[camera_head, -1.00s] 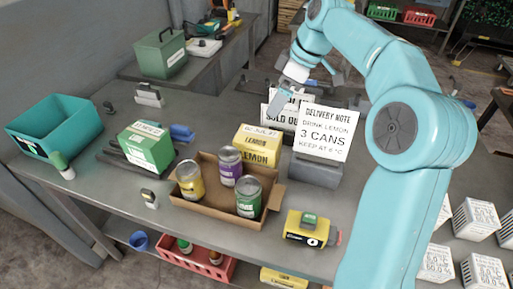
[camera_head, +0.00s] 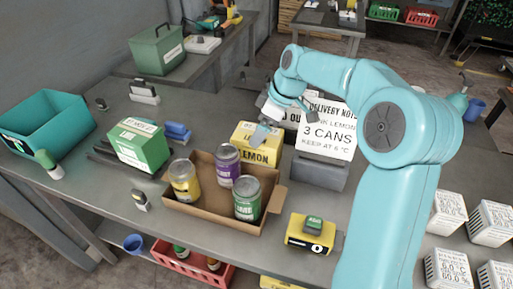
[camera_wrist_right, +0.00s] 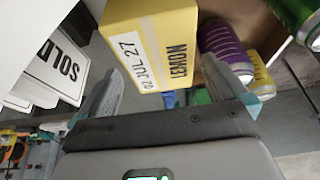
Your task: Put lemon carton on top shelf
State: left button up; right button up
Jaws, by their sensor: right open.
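The yellow and white lemon carton (camera_head: 262,154) stands on the workbench behind the cardboard tray, its LEMON side facing front. It also shows large in the right wrist view (camera_wrist_right: 150,45), with "02 JUL 27" on its side. My right gripper (camera_head: 264,128) is at the carton's upper back right and partly covers it. In the right wrist view, my right gripper (camera_wrist_right: 160,75) is open and empty, with the carton just ahead of the gap between the fingers. I cannot tell whether they touch. My left gripper is out of view. No shelf is clearly identifiable as the top shelf.
The cardboard tray (camera_head: 207,213) holds yellow, purple and green cans. The delivery note (camera_head: 325,137) and a sold-out sign (camera_wrist_right: 55,68) stand close beside the carton. A green box (camera_head: 138,146), teal bin (camera_head: 42,124) and yellow device (camera_head: 310,233) sit around the bench.

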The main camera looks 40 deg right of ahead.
jog(key=x, duration=0.4)
jog(key=shift+s+d+f+p, duration=0.1)
jog(key=shift+d+f+p, duration=0.05)
jog(key=shift+f+p, duration=0.15)
jog(key=shift+w+f, duration=0.2)
jog(key=shift+w, duration=0.05)
jog(key=shift+s+r, duration=0.15)
jog(key=shift+s, duration=0.15)
jog(key=shift+w+f, duration=0.25)
jog(key=shift+s+b, duration=0.2)
jog(key=shift+b, duration=0.1)
jog(key=shift+w+f, duration=0.1)
jog(key=shift+w, duration=0.1)
